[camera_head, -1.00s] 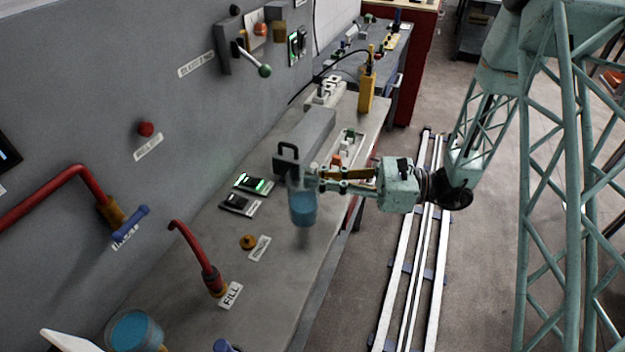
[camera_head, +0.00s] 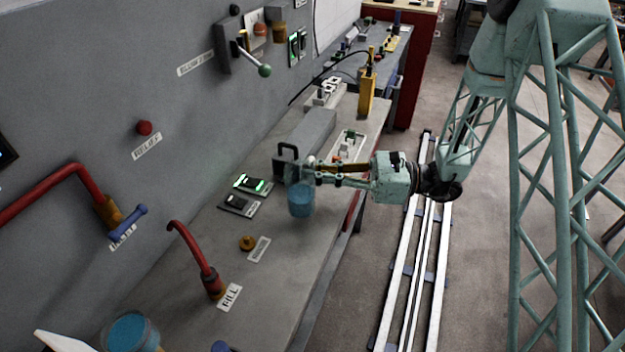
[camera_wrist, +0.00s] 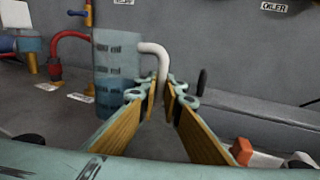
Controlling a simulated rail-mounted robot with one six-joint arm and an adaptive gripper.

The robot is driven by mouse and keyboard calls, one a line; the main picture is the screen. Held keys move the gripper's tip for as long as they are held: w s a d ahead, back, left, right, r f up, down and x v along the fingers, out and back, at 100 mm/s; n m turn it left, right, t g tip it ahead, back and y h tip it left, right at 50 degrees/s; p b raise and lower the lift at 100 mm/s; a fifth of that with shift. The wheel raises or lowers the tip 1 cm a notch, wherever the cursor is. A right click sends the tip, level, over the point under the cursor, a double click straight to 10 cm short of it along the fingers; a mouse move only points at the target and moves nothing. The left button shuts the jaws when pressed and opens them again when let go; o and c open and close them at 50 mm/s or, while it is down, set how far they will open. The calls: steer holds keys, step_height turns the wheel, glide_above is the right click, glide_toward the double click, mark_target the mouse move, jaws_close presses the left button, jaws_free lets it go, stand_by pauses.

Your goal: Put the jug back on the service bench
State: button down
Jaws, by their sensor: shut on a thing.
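The jug (camera_head: 301,201) is a clear vessel with blue liquid in its lower part. In the wrist view the jug (camera_wrist: 117,62) looks upright, with a pale curved handle on its right side. My gripper (camera_head: 316,174) reaches in from the right in the head view. Its fingers (camera_wrist: 164,88) are shut on the jug's handle. The service bench (camera_head: 285,260) is the long grey top along the wall. The jug shows over its front part, and I cannot tell whether its base touches the bench. The fingers hide the lower handle.
Green-lit switches (camera_head: 253,184) and a grey box (camera_head: 309,135) are close to the jug. Another blue-filled container (camera_head: 130,333) is at the near left.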

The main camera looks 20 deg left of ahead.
steer(key=shift+f, duration=1.15)
steer(key=shift+f+b, duration=0.2)
steer(key=shift+b, duration=0.15)
steer(key=c, duration=2.8)
jaws_free()
steer(key=shift+r, duration=0.2)
steer(key=shift+w+d+p, duration=0.35)
steer(key=shift+d, duration=1.6)
steer(key=shift+w+d+p, duration=0.35)
steer(key=shift+d, duration=1.65)
steer(key=shift+w+d+p, duration=0.35)
steer(key=shift+d, duration=1.6)
